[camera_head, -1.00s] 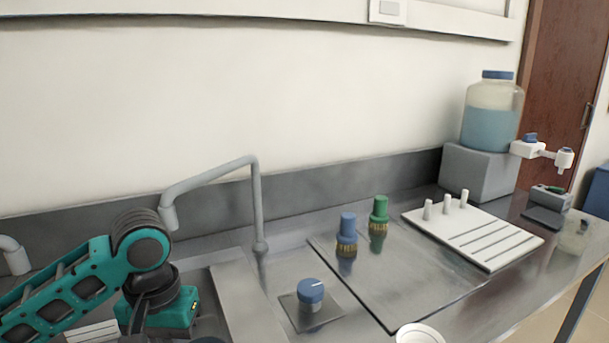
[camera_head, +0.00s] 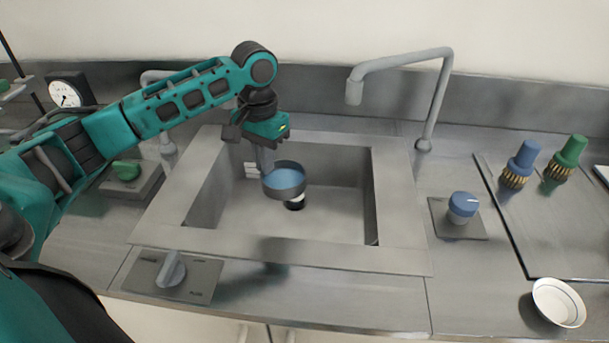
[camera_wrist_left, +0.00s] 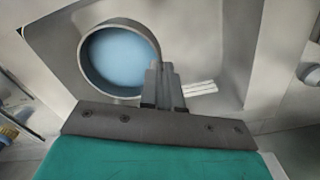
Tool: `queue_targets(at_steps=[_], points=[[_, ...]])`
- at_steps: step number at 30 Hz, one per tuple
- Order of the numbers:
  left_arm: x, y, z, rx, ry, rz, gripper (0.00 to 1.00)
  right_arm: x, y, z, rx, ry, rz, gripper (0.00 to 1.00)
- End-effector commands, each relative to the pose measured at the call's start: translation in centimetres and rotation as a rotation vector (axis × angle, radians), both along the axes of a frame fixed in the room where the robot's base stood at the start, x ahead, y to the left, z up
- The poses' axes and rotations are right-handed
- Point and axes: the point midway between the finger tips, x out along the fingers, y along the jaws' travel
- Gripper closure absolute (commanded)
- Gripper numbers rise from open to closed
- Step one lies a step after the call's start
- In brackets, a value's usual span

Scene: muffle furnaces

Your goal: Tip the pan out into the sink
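The pan (camera_head: 285,191) is a round grey dish with light blue liquid in it. It hangs level over the basin of the sink (camera_head: 320,258), apart from the sink floor. My left gripper (camera_head: 265,165) points down, its fingers shut on the pan's rim at the left side. The left wrist view shows the pan (camera_wrist_left: 90,75) with the fingers (camera_wrist_left: 161,72) closed together at its wall, and the blue liquid inside. A dark round drain (camera_head: 295,204) shows partly behind the pan. My right gripper is out of view.
A grey faucet (camera_head: 435,100) stands behind the sink's right corner. A blue knob (camera_head: 462,205) sits right of the sink, a grey knob (camera_head: 171,270) in front. A white bowl (camera_head: 558,303) stands at lower right. A gauge (camera_head: 66,95) stands at back left.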

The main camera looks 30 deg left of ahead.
Motion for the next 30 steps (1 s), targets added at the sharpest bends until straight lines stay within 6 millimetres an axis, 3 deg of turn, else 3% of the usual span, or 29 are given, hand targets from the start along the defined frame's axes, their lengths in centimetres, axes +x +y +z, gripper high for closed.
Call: queue_targets(at_steps=[1, 6, 12, 20, 30], points=[[0.0, 2.1, 0.6, 0.004, 0.002, 0.011, 1.0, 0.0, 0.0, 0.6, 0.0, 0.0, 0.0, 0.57], [-0.2, 6.9, 1.6, 0.001, 0.001, 0.007, 1.0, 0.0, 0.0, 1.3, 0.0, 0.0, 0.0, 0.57], [-0.5, 9.9, 2.4, -0.001, 0.0, 0.001, 1.0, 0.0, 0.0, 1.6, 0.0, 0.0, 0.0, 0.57], [-0.7, 10.2, 2.7, 0.065, -0.035, -0.005, 1.0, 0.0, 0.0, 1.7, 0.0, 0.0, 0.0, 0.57], [-1.5, 8.7, 3.7, 0.366, -0.202, -0.008, 1.0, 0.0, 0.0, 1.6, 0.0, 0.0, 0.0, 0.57]])
